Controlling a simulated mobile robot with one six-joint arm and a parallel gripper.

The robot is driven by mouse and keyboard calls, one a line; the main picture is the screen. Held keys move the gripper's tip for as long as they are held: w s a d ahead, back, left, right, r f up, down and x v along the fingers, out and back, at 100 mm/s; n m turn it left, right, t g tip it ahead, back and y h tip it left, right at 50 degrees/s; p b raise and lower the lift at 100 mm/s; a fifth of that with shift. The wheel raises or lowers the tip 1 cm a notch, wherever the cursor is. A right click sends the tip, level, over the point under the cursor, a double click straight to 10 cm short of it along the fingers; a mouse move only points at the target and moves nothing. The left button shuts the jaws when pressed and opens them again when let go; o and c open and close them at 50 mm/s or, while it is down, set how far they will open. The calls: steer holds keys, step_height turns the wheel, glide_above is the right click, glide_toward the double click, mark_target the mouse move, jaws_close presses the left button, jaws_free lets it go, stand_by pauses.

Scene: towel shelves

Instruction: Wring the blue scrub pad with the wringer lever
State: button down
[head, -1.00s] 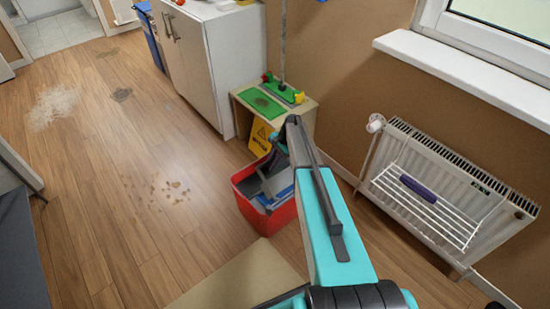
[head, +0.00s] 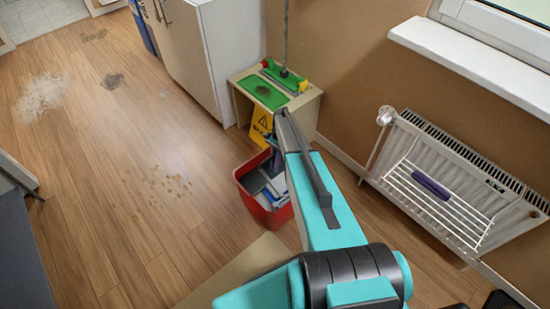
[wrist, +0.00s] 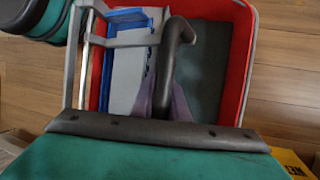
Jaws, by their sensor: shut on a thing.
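The red bucket (head: 278,214) with the wringer stands on the floor left of my arm; its red rim also shows in the wrist view (wrist: 246,60). My gripper (wrist: 162,98) is shut on the dark grey bent wringer lever (wrist: 180,32), with its purplish fingers on both sides. A blue piece also shows in the bucket in the head view (head: 264,201).
A yellow sign (head: 261,125) and a low wooden stand (head: 312,105) with a green mat are behind the bucket. A white radiator with a rack (head: 430,205) is at right. White cabinets (head: 215,55) stand behind. Floor at left is open, with stains.

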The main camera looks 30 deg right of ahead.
steer(key=shift+w+a+f, duration=0.45)
steer(key=shift+w+a, duration=0.05)
steer(key=shift+a, duration=0.05)
steer(key=shift+w+d+r, duration=0.1)
steer(key=shift+w, duration=0.05)
stand_by(0.5)
steer(key=c, duration=1.7)
jaws_free()
steer(key=shift+f, duration=0.2)
steer(key=shift+d+r, duration=0.1)
steer(key=shift+r, duration=0.05)
steer(key=shift+s+d+p+v, duration=0.15)
steer(key=shift+p+v, duration=1.05)
steer(key=shift+v, duration=1.4)
steer(key=shift+s+p+v, duration=0.2)
steer(key=shift+p+v, duration=0.95)
steer(key=shift+v, duration=1.45)
steer(key=shift+s+d+p+v, duration=0.15)
steer(key=shift+p+v, duration=1.05)
steer(key=shift+v, duration=1.4)
